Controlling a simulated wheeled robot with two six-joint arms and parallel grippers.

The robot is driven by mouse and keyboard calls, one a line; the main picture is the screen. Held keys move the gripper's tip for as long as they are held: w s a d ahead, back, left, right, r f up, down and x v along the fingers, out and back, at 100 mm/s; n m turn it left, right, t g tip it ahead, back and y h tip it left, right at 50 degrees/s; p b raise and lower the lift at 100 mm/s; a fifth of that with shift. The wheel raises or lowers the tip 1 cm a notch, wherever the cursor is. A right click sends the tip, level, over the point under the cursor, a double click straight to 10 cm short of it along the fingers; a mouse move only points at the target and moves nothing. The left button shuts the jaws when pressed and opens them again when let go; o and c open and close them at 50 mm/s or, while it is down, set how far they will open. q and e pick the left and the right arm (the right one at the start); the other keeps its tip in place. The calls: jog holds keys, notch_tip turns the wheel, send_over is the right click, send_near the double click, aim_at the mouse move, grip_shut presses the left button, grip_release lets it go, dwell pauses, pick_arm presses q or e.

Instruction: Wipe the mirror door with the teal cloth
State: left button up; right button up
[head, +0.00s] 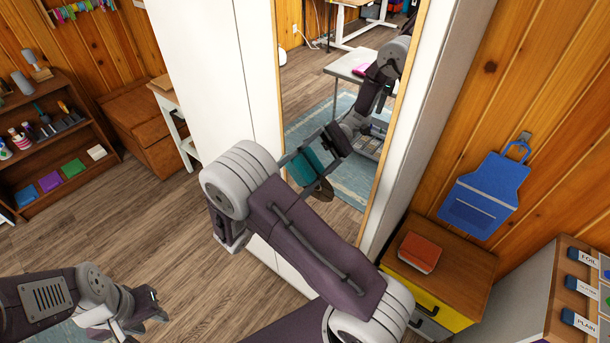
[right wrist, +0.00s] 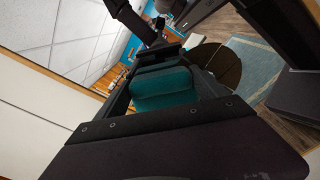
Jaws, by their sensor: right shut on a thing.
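The mirror door (head: 304,100) is a tall glass panel in a thin wooden frame on the white cabinet in the head view. The teal cloth (right wrist: 165,92) sits in the jaws of my right gripper (right wrist: 160,75), which is shut on it in the right wrist view. A teal patch and dark fingers show against the glass in the head view; I cannot tell how much is reflection. My right arm hides part of the door. Whether the cloth touches the glass is unclear. My left gripper (head: 150,305) is low at the left, away from the door; its jaw gap is unclear.
A wooden nightstand with a yellow drawer (head: 420,298) and a red book (head: 420,252) stands right of the door. A blue apron (head: 487,193) hangs on the wall. A shelf (head: 55,143) stands at left. The wood floor (head: 120,225) between is clear.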

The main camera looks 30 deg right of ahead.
aim_at(337, 200)
dwell(0.3)
notch_tip(337, 200, down, 4)
jog(key=b, duration=0.3)
jog(key=shift+b, duration=0.35)
jog(key=shift+s+d, duration=0.3)
jog(key=shift+s, duration=0.5)
jog(key=shift+s+d, duration=0.35)
jog(key=shift+s, duration=0.45)
jog(key=shift+s+d, duration=0.3)
jog(key=shift+s, duration=0.5)
jog(key=shift+s+d+b, duration=0.2)
jog(key=shift+s+d, duration=0.1)
jog(key=shift+s, duration=0.45)
jog(key=shift+s+d+b, duration=0.2)
jog(key=shift+s+d, duration=0.15)
jog(key=shift+s, duration=0.4)
jog(key=shift+s+d+b, duration=0.2)
jog(key=shift+s+d, duration=0.1)
jog(key=shift+s, duration=0.45)
notch_tip(337, 200, down, 4)
jog(key=b, duration=0.4)
jog(key=shift+f, duration=0.1)
